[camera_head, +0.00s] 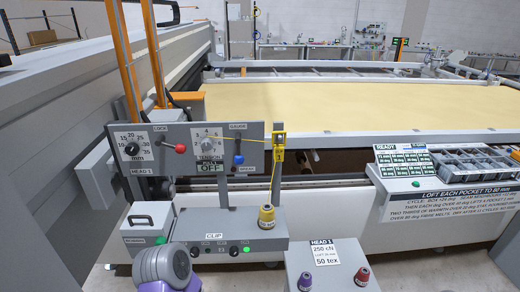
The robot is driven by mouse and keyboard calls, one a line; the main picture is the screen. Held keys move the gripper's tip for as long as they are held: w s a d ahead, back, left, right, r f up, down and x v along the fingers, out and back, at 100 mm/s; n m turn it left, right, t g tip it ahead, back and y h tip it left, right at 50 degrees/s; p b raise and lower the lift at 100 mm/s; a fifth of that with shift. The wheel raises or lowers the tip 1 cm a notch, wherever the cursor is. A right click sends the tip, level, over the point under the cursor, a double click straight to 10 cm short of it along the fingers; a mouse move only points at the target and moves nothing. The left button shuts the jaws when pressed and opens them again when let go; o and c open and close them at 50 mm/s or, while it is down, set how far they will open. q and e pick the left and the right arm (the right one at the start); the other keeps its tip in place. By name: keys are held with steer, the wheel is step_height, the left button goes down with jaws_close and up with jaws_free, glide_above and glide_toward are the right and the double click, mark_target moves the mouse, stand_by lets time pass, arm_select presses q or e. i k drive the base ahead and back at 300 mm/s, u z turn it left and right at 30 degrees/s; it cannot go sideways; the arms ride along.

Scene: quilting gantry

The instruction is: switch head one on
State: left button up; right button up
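The head one panel (200,190) is a grey upright board at the left, with a HEAD 1 label. It carries an mm dial (132,149), a red LOCK knob (180,148), a TENSION dial (208,146) and a blue GAUGE knob (238,160). A label with the word OFF (209,167) sits under the tension dial. A yellow thread runs from the dial to a yellow piece (278,155) at the panel's right. Below is a CLIP console (225,228) with black knobs and a lit green button (246,249). Neither gripper shows.
A yellow cone (266,217) stands on the console. A grey handled box (147,226) is at its left. In front, a stand with a HEAD 1 card (324,252) holds purple (305,281) and red (362,276) spools. A compartment tray (470,163) and the quilting bed (350,108) lie right.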

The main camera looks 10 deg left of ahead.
mark_target(194, 252)
steer(key=u, duration=0.05)
steer(key=k, duration=0.2)
steer(key=u, duration=1)
